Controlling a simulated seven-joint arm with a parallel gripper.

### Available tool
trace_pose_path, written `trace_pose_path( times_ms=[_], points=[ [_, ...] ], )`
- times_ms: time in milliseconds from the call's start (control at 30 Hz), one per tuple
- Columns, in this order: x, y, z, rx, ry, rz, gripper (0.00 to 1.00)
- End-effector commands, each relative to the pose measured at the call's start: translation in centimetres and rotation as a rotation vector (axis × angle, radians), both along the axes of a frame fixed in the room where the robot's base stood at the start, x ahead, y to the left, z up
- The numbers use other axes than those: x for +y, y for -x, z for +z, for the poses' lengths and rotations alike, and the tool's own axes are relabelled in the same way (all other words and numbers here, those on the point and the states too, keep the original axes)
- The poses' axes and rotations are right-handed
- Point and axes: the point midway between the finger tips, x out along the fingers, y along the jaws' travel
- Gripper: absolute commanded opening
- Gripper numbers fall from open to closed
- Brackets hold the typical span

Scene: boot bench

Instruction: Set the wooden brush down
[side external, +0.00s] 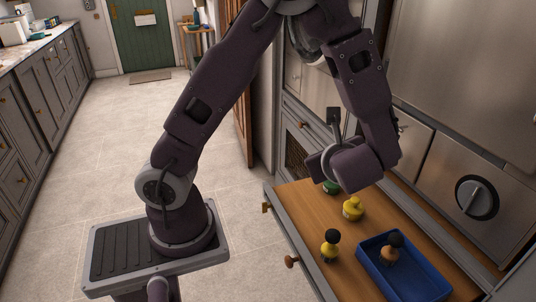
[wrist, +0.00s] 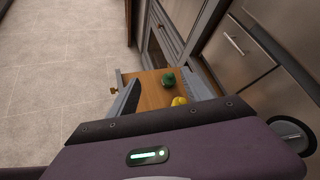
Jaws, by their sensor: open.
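A small brown piece with a dark round top, which looks like the wooden brush (side external: 389,256), is inside the blue tray (side external: 364,267) in the side external view. It is not visible in the wrist view. My gripper (side external: 338,168) is above the far part of the wooden drawer, apart from the brush; its fingertips are hidden in that view. In the wrist view my gripper (wrist: 162,96) is open, with grey fingers spread and nothing seen held between them.
The open drawer (side external: 297,197) also holds a yellow piece with a black top (side external: 330,252), a yellow piece (side external: 352,210) and a green piece (side external: 331,188). The green piece also shows in the wrist view (wrist: 169,81). Metal fronts with a dark knob (side external: 478,197) border the right.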

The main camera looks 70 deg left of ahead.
Motion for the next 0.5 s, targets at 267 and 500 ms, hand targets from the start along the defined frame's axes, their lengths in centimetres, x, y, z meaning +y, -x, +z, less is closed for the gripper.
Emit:
trace_pose_path(
  times_ms=[267, 500],
  points=[
    [-1.8, 16.1, 6.3, -0.447, 0.846, 0.841, 0.58],
    [-7.5, 18.3, 9.6, -0.707, 1.382, 1.092, 0.58]
  ],
)
